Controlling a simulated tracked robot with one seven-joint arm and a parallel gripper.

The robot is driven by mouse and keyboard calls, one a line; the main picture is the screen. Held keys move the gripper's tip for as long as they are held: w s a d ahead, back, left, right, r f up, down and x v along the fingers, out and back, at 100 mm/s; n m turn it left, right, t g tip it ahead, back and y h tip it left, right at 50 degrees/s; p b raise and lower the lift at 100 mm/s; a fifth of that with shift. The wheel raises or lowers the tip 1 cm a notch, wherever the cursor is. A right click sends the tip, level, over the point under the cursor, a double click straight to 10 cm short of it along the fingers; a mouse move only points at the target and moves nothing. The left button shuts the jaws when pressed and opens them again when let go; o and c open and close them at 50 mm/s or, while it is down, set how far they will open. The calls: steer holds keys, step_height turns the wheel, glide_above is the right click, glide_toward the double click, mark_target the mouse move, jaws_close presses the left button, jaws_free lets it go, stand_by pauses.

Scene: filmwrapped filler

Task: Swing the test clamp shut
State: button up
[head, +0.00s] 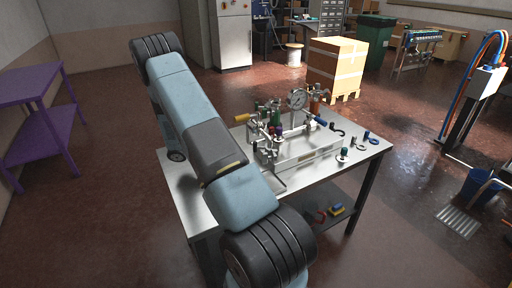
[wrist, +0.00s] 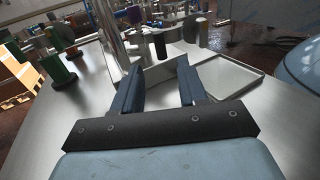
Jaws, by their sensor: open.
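A metal test fixture (head: 300,155) stands on the steel table, with a round gauge (head: 298,99), an orange-handled lever (head: 241,118) at its left and a blue-handled lever (head: 320,119) at its right. I cannot tell for sure which part is the test clamp, or how far it is swung. In the wrist view my gripper (wrist: 158,76) is open and empty, its two dark fingers low over the table and pointing at upright metal posts (wrist: 109,27) and a dark round-ended part (wrist: 199,30). In the head view my arm hides the gripper.
A shallow metal tray (wrist: 232,76) lies just right of the fingers. Green valve-like parts (wrist: 60,70) stand at the left. Small loose parts (head: 361,147) lie on the table's right side. A cardboard box (head: 336,65) stands behind, and a purple stand (head: 35,85) at the left.

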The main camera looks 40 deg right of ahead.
mark_target(255, 146)
steer(key=x, duration=1)
steer(key=shift+s+d, duration=0.15)
steer(key=shift+c, duration=0.2)
jaws_close()
